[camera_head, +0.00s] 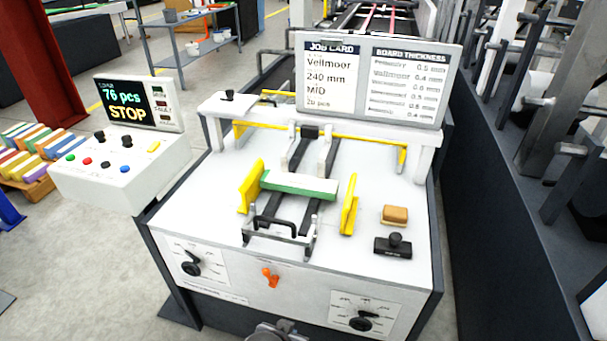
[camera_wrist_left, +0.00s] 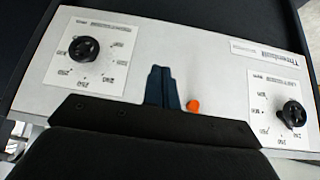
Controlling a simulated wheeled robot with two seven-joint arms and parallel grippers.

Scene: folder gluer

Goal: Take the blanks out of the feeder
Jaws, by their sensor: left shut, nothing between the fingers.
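A stack of blanks (camera_head: 300,186), white on top with a green front edge, lies in the feeder between two yellow side guides (camera_head: 249,188) (camera_head: 349,205), across the dark belts (camera_head: 270,207). A dark bracket with a handle (camera_head: 275,228) stands in front of it. My left gripper (camera_wrist_left: 162,85) is shut and empty in the left wrist view, over the front panel beside the orange lever (camera_wrist_left: 193,105). A grey part at the bottom edge of the head view seems to belong to it. The blanks are outside the left wrist view. My right gripper is not in view.
A control box (camera_head: 117,179) at left reads "76 pcs STOP". A job card board (camera_head: 378,80) stands behind the feeder. A tan block (camera_head: 395,214) and a black knobbed block (camera_head: 393,246) lie right of the guides. Two dials (camera_head: 190,264) (camera_head: 361,321) are on the front panel.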

